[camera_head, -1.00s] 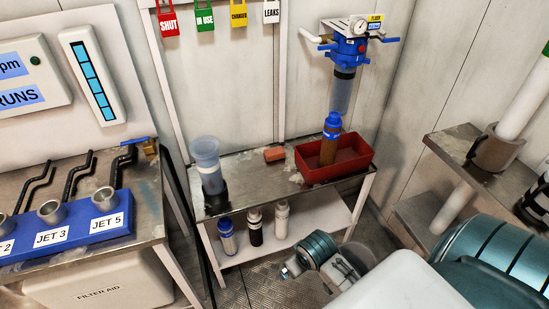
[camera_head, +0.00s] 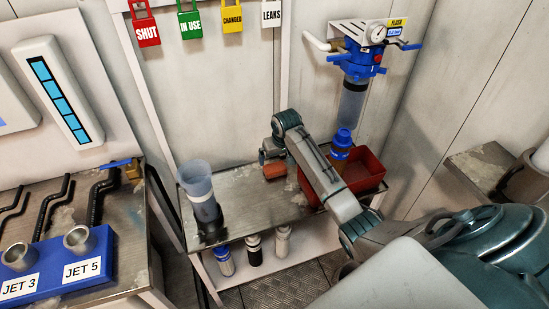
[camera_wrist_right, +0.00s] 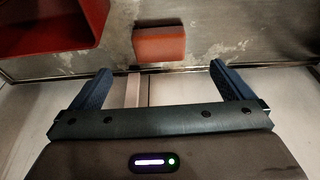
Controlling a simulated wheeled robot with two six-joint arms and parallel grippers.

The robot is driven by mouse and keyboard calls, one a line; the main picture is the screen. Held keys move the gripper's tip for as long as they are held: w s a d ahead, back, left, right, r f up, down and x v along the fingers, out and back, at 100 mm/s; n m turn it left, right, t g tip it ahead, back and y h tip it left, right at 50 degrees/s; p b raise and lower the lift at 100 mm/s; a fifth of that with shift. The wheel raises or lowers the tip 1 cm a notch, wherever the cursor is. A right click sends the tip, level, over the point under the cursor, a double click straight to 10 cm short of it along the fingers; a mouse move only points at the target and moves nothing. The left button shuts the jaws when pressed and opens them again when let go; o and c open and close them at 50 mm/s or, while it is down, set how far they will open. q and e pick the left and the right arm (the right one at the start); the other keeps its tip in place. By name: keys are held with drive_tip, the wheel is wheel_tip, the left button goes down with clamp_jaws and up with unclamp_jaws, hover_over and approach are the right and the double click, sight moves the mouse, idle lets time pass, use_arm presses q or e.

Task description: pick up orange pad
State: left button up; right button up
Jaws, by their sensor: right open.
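The orange pad (camera_head: 274,169) is a small block lying on the metal bench top, just left of the red tray. In the right wrist view the pad (camera_wrist_right: 160,44) lies ahead of the fingertips, between their lines and apart from them. My right gripper (camera_wrist_right: 158,75) is open and empty, with its two blue fingers spread wider than the pad. In the head view my right arm reaches over the bench, and its wrist (camera_head: 284,122) is close to the pad; the fingers are hard to make out there. My left gripper is not in view.
The red tray (camera_head: 368,172) with a blue-capped brown cartridge (camera_head: 341,150) stands right of the pad. A clear cup (camera_head: 197,180) in a dark base stands on the bench's left. Several bottles stand on the lower shelf. The bench top (camera_head: 240,200) is otherwise mostly clear.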

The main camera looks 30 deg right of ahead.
sight(275, 167)
drive_tip(key=f, duration=0.1)
drive_tip(key=w+f, duration=0.2)
drive_tip(key=shift+w+d+f, duration=0.1)
drive_tip(key=shift+d+f, duration=0.25)
drive_tip(key=shift+f, duration=0.3)
drive_tip(key=x, duration=0.4)
drive_tip(key=shift+f, duration=0.4)
drive_tip(key=shift+w+f, duration=0.1)
drive_tip(key=c, duration=0.6)
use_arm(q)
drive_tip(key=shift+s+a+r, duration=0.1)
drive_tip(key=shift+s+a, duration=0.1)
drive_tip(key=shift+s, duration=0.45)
use_arm(e)
drive_tip(key=c, duration=0.5)
